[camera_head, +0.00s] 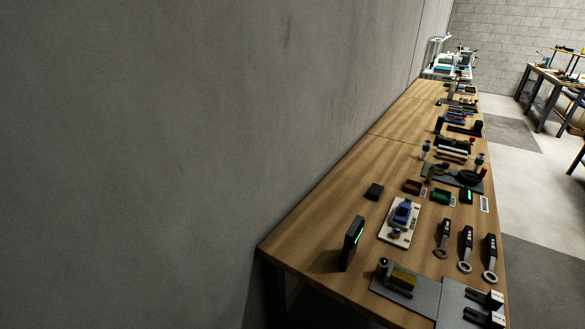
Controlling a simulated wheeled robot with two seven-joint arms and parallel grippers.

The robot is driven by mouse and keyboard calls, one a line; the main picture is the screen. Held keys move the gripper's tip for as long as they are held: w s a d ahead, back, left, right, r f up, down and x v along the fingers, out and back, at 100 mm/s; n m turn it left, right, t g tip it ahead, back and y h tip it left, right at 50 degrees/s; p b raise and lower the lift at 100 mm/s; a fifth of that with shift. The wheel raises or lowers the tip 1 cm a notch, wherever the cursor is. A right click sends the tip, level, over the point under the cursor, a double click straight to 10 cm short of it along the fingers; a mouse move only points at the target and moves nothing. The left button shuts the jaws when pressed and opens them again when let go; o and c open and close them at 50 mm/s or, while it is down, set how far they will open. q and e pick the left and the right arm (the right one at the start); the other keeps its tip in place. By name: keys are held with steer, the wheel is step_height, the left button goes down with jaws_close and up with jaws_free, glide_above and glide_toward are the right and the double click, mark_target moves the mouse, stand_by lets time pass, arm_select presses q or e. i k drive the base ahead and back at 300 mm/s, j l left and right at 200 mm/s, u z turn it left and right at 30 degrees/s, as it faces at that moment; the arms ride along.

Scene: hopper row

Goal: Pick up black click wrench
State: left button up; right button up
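Three black-handled tools with pale ring ends and white markings lie side by side near the right edge of the long wooden bench: a left one (444,238), a middle one (466,249) and a right one (490,258). Their rings point toward the near end. They look like wrenches, but the markings are too small to read, so I cannot tell which is the black click wrench. More dark tools (460,130) lie farther along the bench, too small to identify. Neither of my grippers can be made out in this view.
The wooden bench (330,205) runs along a grey wall on the left. A dark upright device with a green display (353,242), a pale board with a blue part (400,221) and grey mats (420,296) crowd its near end. Open floor (535,205) lies to the right.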

mark_target(468, 230)
steer(key=l+z, duration=0.1)
steer(key=z, duration=1.4)
